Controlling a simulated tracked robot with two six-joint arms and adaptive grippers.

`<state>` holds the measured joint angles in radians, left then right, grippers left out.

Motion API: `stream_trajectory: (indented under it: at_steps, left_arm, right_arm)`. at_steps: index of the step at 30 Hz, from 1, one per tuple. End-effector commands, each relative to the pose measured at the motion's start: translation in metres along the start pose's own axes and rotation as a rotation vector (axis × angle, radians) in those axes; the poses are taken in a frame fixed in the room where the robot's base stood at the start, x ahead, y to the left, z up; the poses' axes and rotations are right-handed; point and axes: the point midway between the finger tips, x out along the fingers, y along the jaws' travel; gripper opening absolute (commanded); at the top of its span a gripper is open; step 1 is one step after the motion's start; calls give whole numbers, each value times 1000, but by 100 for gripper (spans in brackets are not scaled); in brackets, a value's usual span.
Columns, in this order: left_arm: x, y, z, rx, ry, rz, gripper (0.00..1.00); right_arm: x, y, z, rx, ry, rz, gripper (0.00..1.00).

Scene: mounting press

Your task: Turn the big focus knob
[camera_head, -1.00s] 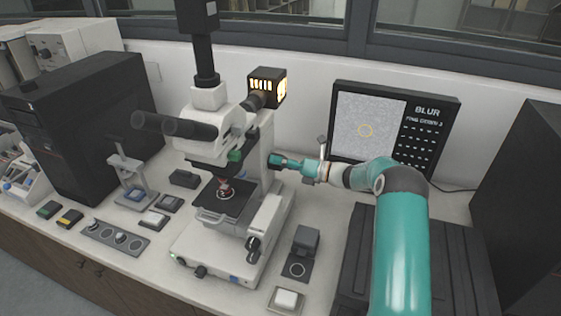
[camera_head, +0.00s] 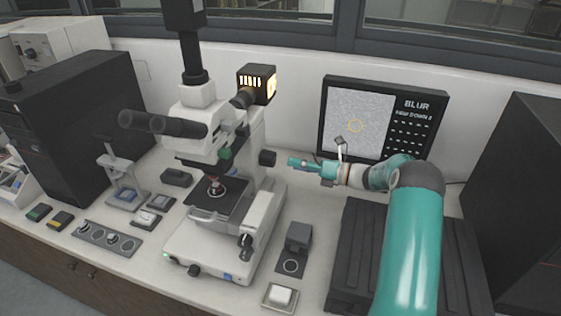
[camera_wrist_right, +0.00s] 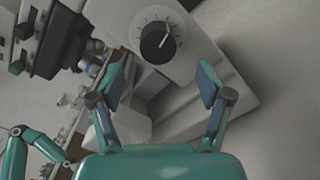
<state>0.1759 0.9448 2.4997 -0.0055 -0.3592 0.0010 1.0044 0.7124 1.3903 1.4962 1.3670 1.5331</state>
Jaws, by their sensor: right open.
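The white microscope (camera_head: 262,205) stands in the middle of the bench. A big dark knob (camera_head: 267,158) sticks out of its right side in the head view. In the right wrist view a round black knob (camera_wrist_right: 158,42) with a white pointer line and tick marks around it sits on a pale housing. My right gripper (camera_head: 292,162) is just right of the knob, apart from it. In the wrist view the right gripper (camera_wrist_right: 160,73) is open and empty, its fingers on either side below the knob. My left gripper is not in view.
A monitor (camera_head: 358,108) reading BLUR shows a grainy grey picture at the back. A smaller dark knob (camera_head: 246,240) is low on the microscope. A dark grey block (camera_head: 299,236) stands on the bench to the right. A ribbed black case (camera_head: 365,238) lies near my right arm.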

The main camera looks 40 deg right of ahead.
Motion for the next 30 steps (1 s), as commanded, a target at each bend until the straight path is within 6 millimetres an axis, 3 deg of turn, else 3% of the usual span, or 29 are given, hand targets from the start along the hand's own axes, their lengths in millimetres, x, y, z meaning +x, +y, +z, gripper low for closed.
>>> stream_trajectory:
  at_steps: [3, 9, 30]
  left_arm:
    - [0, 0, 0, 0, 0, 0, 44]
    - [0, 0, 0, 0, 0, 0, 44]
    - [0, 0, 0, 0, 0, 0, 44]
  right_arm:
    - [-22, -1, 0, 1, 0, -3, 78]
    - [-39, -1, -1, 2, 1, -1, 78]
    - [-40, 0, -1, 1, 1, -1, 78]
